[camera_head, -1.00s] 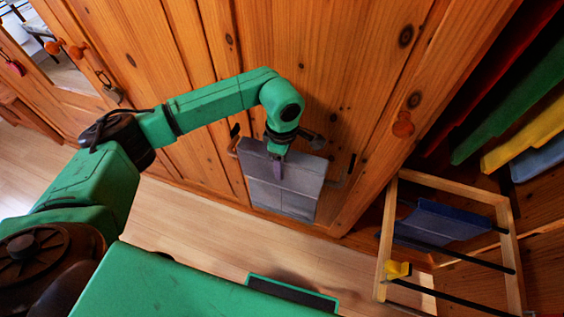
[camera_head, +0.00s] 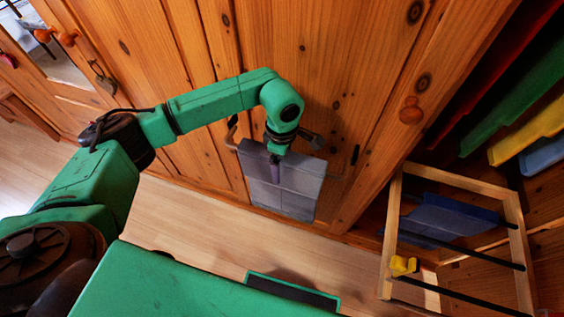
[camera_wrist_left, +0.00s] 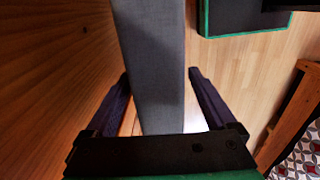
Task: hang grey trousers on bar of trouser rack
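The grey trousers (camera_head: 296,204) hang folded over a rail on the wooden door, in the middle of the head view. My left gripper (camera_head: 275,176) is over their top edge from above. In the left wrist view the grey cloth (camera_wrist_left: 155,50) runs between the two fingers (camera_wrist_left: 158,74), one on each side. The fingers are apart, with narrow gaps beside the cloth; whether a tip touches is hard to tell. The trouser rack (camera_head: 390,225), a wooden frame with black bars, stands at the right. My right gripper is not in view.
Blue trousers (camera_head: 450,218) hang on one bar of the rack. A yellow piece (camera_head: 403,265) sits on the rack's left side. A door knob (camera_head: 411,110) sticks out between rail and rack. Coloured garments (camera_head: 530,133) hang at the upper right. Floor in front of the door is clear.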

